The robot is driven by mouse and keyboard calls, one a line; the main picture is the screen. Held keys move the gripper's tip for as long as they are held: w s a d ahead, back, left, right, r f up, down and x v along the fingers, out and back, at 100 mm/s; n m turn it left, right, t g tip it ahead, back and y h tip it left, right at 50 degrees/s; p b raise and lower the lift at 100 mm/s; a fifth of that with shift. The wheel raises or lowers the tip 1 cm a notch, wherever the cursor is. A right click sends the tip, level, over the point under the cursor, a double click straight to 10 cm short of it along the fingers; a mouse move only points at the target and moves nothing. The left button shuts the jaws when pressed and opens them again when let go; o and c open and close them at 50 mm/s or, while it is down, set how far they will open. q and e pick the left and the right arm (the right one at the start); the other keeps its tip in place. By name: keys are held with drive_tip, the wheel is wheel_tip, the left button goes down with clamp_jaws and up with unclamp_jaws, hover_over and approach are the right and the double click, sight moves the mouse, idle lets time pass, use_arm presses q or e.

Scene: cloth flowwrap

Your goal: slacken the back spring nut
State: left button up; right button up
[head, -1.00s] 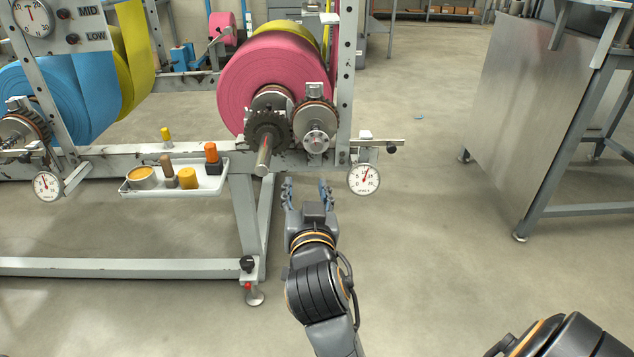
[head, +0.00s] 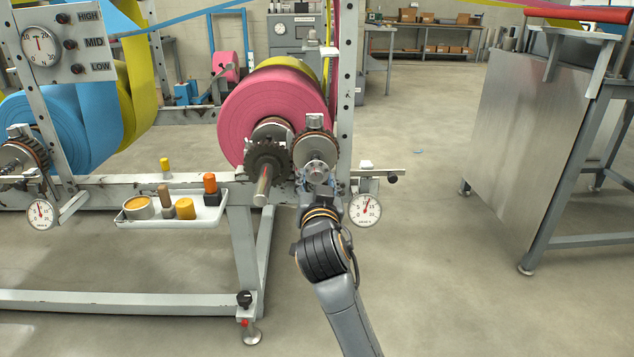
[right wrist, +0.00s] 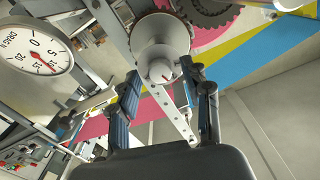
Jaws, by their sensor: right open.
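A round silver spring nut (head: 317,171) sits on the end of the brake unit beside the pink roll (head: 272,103). My right gripper (head: 320,186) is open just below and in front of the nut in the head view. In the right wrist view its fingers (right wrist: 164,84) stand apart, one to each side of the nut's line; I cannot tell whether they touch it. A similar brake unit (head: 22,152) stands by the blue roll at the left. My left gripper is not in view.
A round dial (head: 365,210) hangs close right of my right gripper; it shows large in the right wrist view (right wrist: 35,60). A toothed wheel and shaft (head: 264,180) stick out to the left. A white tray (head: 200,219) is on the frame.

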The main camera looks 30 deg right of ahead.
drive_tip(key=shift+w+d, duration=0.2)
drive_tip(key=shift+w, duration=0.15)
drive_tip(key=shift+c, duration=0.4)
